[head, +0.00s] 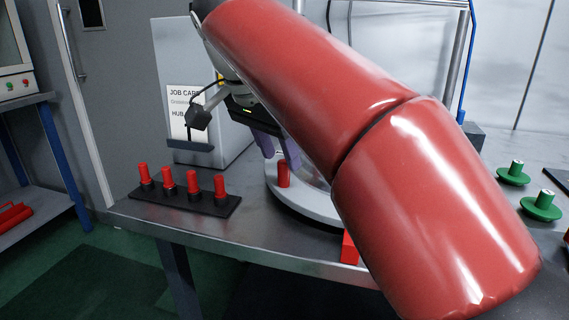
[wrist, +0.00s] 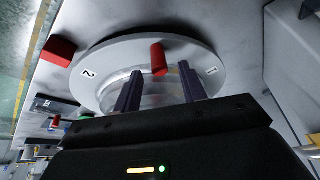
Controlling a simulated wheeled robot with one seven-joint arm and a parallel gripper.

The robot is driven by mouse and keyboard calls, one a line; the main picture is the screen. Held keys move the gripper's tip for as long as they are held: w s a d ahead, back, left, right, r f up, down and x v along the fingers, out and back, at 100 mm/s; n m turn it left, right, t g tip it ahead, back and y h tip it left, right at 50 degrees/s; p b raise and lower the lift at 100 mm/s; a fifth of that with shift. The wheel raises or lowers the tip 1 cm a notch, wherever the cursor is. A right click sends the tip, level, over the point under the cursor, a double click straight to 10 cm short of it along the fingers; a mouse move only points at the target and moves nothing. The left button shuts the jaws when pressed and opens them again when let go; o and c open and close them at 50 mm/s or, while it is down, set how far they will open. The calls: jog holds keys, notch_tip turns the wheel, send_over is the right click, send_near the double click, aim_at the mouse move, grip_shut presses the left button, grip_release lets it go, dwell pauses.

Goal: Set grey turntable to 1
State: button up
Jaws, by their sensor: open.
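The grey turntable (head: 305,205) is a round, light grey disc on the metal bench, partly hidden by my red arm in the head view. In the wrist view the turntable (wrist: 115,50) shows a "2" label at its left and a "1" label at its right. An upright red peg (head: 283,175) stands on it; the peg (wrist: 158,60) also shows in the wrist view. A red block (wrist: 60,50) sits beside the rim, nearest the "2". My gripper (head: 277,152) is open, its dark purple fingers apart over the disc. In the wrist view, my gripper (wrist: 160,70) has the peg showing between its fingertips; contact is unclear.
A black rack (head: 175,203) with several red pegs stands left of the turntable at the bench edge. A job card stand (head: 190,120) is behind it. Green hubs (head: 541,206) lie at the right. Bare bench lies between rack and turntable.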

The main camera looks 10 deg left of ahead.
aim_at(283, 162)
jog(key=shift+x, duration=1.9)
grip_shut()
